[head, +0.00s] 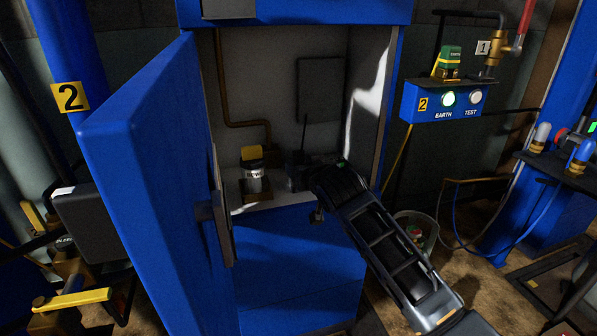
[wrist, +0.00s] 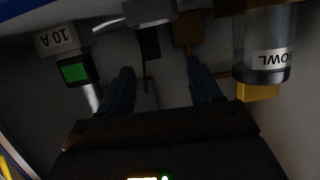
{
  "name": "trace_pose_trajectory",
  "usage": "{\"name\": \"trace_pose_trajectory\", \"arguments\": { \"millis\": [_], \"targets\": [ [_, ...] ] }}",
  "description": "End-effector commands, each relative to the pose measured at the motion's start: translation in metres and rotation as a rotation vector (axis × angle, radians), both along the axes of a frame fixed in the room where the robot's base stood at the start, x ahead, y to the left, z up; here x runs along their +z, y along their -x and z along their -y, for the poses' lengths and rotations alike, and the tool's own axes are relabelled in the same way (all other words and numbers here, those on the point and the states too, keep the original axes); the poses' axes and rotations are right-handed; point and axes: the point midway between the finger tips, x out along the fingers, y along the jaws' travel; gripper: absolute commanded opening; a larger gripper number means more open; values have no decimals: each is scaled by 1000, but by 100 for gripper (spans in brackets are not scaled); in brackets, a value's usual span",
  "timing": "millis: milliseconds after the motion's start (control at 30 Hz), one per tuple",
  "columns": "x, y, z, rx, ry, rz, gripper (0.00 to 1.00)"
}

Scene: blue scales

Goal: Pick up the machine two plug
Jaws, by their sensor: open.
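In the wrist view, a small dark piece (wrist: 148,43) and a brown block (wrist: 187,30) lie beyond the fingertips. A part labelled 10 A (wrist: 58,40) with a green square is left of the fingers. A clear bowl with a yellow end (wrist: 258,92) is to their right. I cannot tell which piece is the plug. In the head view, my arm partly hides the cabinet's right interior.
The thick blue door (head: 155,190) stands open on the left. The cabinet's right wall is close to my arm. A control box (head: 443,103) with a lit green EARTH button hangs at the right. A bucket (head: 418,228) stands on the floor behind my arm.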

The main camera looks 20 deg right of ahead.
Motion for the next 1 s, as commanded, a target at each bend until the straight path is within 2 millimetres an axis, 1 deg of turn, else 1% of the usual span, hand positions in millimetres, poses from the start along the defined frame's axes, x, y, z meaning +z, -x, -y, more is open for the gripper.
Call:
{"name": "trace_pose_trajectory", "arguments": {
  "millis": [33,167,300,567,767,800,900,1000],
  "targets": [
    [2,-6,5,-7,12,-1,64],
    [5,-16,11,-15,25,-4,64],
    [2,-29,11,-15,27,-4,64],
    [-1,-44,13,-15,25,-4,64],
    [-2,-69,15,-15,27,-2,64],
    [-5,-73,15,-15,27,-4,64],
    [-8,-82,14,-14,25,-4,64],
    [-8,-87,15,-14,24,-4,64]
  ]
}}
